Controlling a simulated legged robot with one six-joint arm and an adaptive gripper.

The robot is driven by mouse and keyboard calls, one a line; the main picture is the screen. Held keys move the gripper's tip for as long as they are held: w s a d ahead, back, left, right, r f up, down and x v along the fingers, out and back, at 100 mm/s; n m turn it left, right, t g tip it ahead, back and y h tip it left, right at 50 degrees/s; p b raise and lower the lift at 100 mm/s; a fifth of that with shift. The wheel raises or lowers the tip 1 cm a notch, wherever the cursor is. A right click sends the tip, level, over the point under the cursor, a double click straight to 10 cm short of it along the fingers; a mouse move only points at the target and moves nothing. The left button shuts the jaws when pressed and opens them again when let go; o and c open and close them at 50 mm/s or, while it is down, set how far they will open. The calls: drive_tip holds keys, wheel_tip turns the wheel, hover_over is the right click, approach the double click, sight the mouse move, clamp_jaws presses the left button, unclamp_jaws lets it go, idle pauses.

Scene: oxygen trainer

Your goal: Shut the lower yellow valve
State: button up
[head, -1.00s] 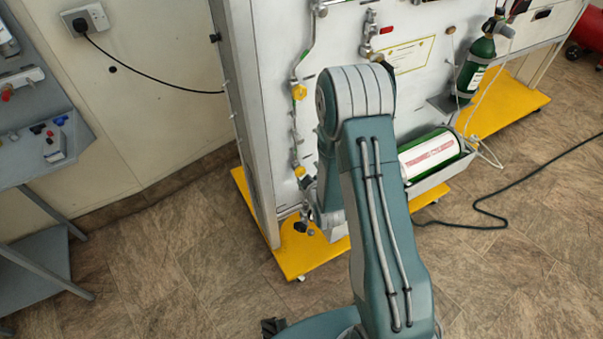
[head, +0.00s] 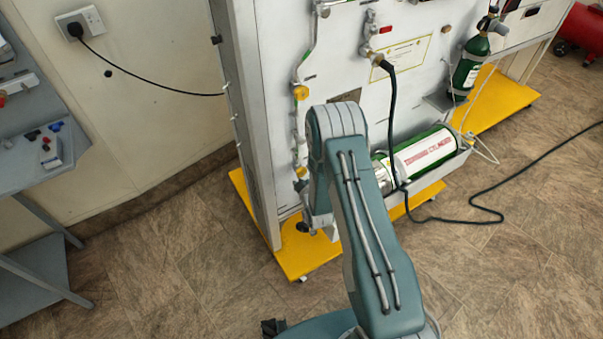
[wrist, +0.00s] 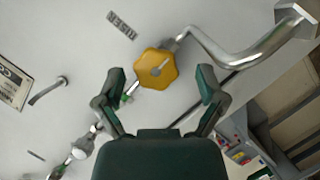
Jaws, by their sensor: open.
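Two yellow valves sit on the panel's left pipe in the head view: the upper one (head: 300,92) and the lower one (head: 301,171), just left of my arm. In the wrist view a yellow valve knob (wrist: 157,68), lobed, with a grey centre, lies ahead of and between the fingertips of my gripper (wrist: 161,80). The fingers are spread on either side of it. I cannot tell whether they touch it, nor surely from this view alone which valve it is. In the head view my gripper is low by the panel, mostly hidden by my arm.
A metal pipe (wrist: 240,55) curves away beside the knob. A green cylinder (head: 425,153) lies in a tray right of my arm, with a black hose (head: 391,115) hanging by it. The yellow base (head: 297,262) juts out below. Floor at left is clear.

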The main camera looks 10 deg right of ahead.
drive_tip(key=shift+w+f, duration=0.15)
drive_tip(key=shift+w, duration=0.45)
drive_tip(key=shift+d, duration=0.25)
drive_tip(key=shift+a, duration=0.1)
drive_tip(key=c, duration=1.1)
drive_tip(key=shift+c, duration=0.2)
